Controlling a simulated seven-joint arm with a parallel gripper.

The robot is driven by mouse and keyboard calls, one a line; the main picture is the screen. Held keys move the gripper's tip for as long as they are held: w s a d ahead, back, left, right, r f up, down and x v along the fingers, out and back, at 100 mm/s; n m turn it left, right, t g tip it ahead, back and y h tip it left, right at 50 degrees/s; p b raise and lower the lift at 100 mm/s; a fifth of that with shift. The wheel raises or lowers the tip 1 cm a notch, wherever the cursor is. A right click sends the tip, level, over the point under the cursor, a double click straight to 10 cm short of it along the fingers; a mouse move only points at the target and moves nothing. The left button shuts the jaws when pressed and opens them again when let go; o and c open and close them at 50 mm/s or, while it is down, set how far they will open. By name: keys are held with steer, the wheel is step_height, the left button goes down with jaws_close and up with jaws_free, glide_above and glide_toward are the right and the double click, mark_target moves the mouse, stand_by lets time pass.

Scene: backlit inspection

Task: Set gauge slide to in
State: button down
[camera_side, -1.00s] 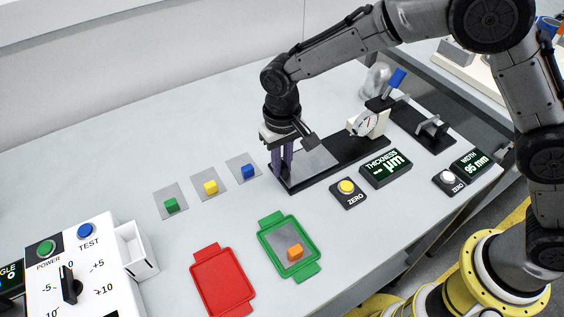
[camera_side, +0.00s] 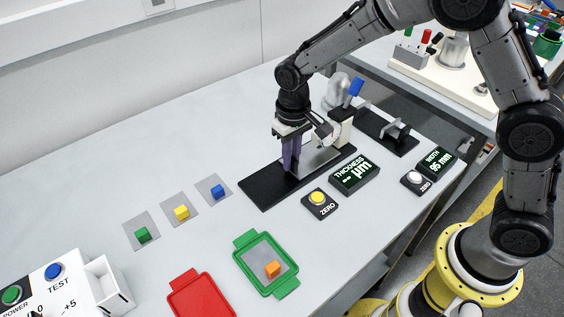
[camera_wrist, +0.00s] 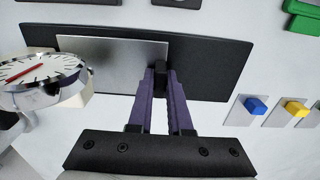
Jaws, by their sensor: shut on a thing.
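The gauge slide is a flat metal plate (camera_side: 319,161) on a long black base (camera_side: 262,191); it also shows in the wrist view (camera_wrist: 105,62). A small black handle (camera_wrist: 160,82) stands at one end of the plate. My gripper (camera_side: 291,168) has its purple fingers shut on this handle, one finger on each side, as the wrist view (camera_wrist: 161,75) shows. The plate reaches close to the round dial gauge (camera_wrist: 38,72), and bare base shows behind it. The gauge (camera_side: 327,130) is partly hidden by my gripper in the side view. Whether the plate touches a stop is hidden.
A blue lever (camera_side: 354,87) rises behind the gauge. The thickness display (camera_side: 354,174) and a yellow zero button (camera_side: 318,198) sit in front of the base. Blue (camera_side: 217,191), yellow (camera_side: 182,212) and green cubes (camera_side: 143,234) lie to the left. A green tray (camera_side: 249,271) holds an orange cube.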

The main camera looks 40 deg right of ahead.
steer(key=shift+d, duration=0.3)
steer(key=c, duration=1.1)
jaws_free()
steer(key=shift+o, duration=1.3)
steer(key=shift+a, duration=0.1)
step_height(320, 180, up, 14)
